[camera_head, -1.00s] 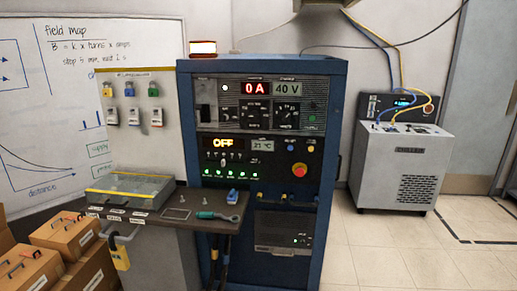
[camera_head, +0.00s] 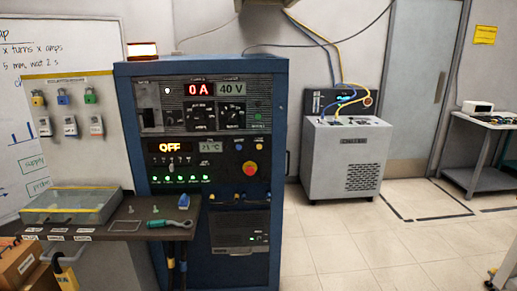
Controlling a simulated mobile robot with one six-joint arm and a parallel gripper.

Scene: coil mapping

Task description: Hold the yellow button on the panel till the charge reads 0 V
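The blue cabinet (camera_head: 125,120) stands left of centre with its dark front panel facing me. A small yellow button (camera_head: 259,146) sits at the upper right of the lower panel section, beside a blue button (camera_head: 238,146). The green-tinted voltage display (camera_head: 232,89) reads 40 V. The red display (camera_head: 199,90) beside it reads 0 A. A round red knob (camera_head: 250,168) sits below the buttons, and an orange OFF display (camera_head: 174,148) is to the left. My gripper is out of view, and nothing visible touches the button.
A shelf (camera_head: 150,229) with a clear bin and tools juts out at the cabinet's front left. A grey chiller (camera_head: 334,165) stands at the back right. Bare tiled floor (camera_head: 350,245) lies to the cabinet's right. A side table (camera_head: 478,150) is at the far right.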

